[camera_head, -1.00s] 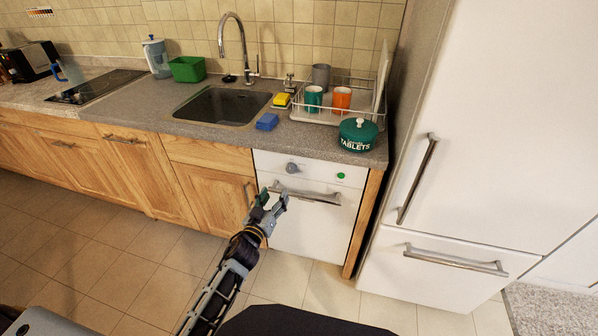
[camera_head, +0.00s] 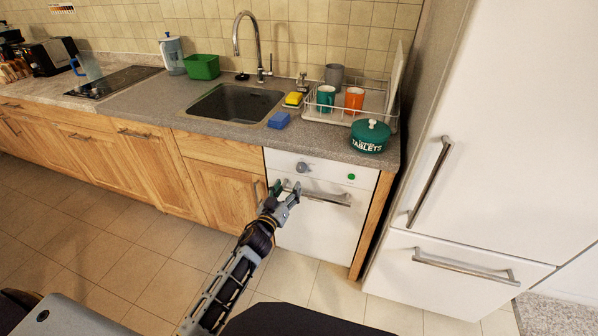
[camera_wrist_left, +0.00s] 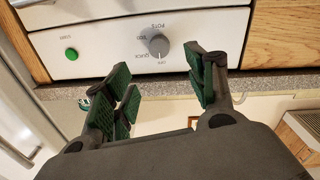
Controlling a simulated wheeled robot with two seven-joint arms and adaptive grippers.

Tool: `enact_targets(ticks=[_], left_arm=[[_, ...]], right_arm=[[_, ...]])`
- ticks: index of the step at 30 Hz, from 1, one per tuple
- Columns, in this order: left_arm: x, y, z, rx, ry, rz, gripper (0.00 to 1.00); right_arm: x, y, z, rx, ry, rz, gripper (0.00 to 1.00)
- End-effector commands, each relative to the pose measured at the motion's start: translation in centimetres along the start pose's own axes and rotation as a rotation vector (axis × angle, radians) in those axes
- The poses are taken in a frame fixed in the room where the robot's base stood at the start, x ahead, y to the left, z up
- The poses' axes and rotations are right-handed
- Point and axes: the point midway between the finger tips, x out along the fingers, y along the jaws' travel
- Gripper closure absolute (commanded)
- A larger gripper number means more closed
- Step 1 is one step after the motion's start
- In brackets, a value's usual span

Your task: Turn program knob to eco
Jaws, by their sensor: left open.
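The program knob (camera_head: 303,167) is a grey dial on the white dishwasher's (camera_head: 322,216) upper panel. In the left wrist view the knob (camera_wrist_left: 159,46) shows close, with printed marks around it such as POTS and QUICK; the word ECO is hard to make out. My left gripper (camera_head: 285,190) is in front of the panel, a little below and left of the knob in the head view. Its green-padded fingers (camera_wrist_left: 168,88) are open and empty, on either side of the knob's line and apart from it. My right gripper is not in view.
A green button (camera_head: 351,177) sits right of the knob. The dishwasher's bar handle (camera_head: 325,197) runs below the panel, close to my left gripper. A green tablets pot (camera_head: 370,137) stands on the counter above. The fridge (camera_head: 480,130) is at the right.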

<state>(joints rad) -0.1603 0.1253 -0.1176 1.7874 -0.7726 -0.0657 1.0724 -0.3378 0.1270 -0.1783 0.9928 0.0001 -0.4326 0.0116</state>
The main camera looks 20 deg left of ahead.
Motion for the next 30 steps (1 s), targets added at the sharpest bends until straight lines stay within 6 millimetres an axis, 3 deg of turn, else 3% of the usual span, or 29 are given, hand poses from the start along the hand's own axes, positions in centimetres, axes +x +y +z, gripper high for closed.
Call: enact_targets(ticks=[30], left_arm=[[8.2,0.0,-0.1,0.0,0.001,0.001,0.44]], right_arm=[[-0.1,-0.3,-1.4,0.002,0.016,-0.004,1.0]])
